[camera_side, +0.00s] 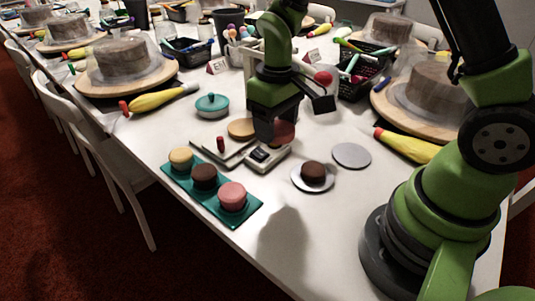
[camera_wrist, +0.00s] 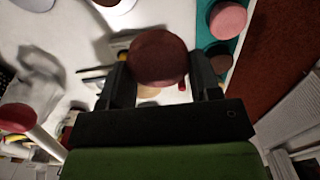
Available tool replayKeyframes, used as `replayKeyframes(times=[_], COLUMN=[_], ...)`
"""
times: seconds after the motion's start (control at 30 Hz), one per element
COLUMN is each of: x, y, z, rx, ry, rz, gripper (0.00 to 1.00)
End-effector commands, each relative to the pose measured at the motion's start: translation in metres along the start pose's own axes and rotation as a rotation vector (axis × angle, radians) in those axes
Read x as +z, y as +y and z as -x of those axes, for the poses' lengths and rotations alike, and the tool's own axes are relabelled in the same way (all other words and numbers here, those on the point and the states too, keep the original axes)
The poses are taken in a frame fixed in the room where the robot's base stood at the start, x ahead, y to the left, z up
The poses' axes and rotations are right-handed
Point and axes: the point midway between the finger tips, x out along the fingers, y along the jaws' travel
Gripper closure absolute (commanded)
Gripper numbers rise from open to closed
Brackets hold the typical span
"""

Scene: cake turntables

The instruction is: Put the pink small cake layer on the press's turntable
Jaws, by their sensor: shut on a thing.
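My gripper (camera_side: 272,128) is shut on a round, dark reddish-brown cake layer (camera_side: 284,132), held above the bench device. In the wrist view this layer (camera_wrist: 158,57) sits between both fingers (camera_wrist: 160,85). A pink cake layer (camera_side: 232,196) rests at the near end of a teal tray (camera_side: 252,212), apart from my gripper; it also shows in the wrist view (camera_wrist: 228,18). The device has a pale base (camera_side: 272,161) with a black switch (camera_side: 259,155), a red knob (camera_side: 220,145) and a tan disc (camera_side: 241,128). My gripper and the held layer partly hide it. I cannot tell which part is the press's turntable.
The teal tray also holds a yellow layer (camera_side: 181,159) and a brown layer (camera_side: 204,177). A brown layer (camera_side: 313,172) sits on a pale disc; an empty grey disc (camera_side: 351,155) lies nearby. A red ball (camera_side: 323,77) stands beside my arm. The front table area is clear.

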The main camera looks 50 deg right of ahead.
Motion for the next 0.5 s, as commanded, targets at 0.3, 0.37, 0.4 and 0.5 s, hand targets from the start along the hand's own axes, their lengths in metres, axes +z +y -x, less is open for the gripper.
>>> replayKeyframes(times=[0.3, 0.37, 0.4, 0.5], x=[0.018, 0.018, 0.016, 0.009], y=[0.015, 0.014, 0.013, 0.007], z=[0.048, 0.046, 0.042, 0.024], rx=[0.0, 0.0, 0.0, 0.0], ry=[0.002, -0.002, -0.003, -0.008], rz=[0.001, 0.002, 0.004, 0.005], gripper=[0.68, 0.68, 0.68, 0.68])
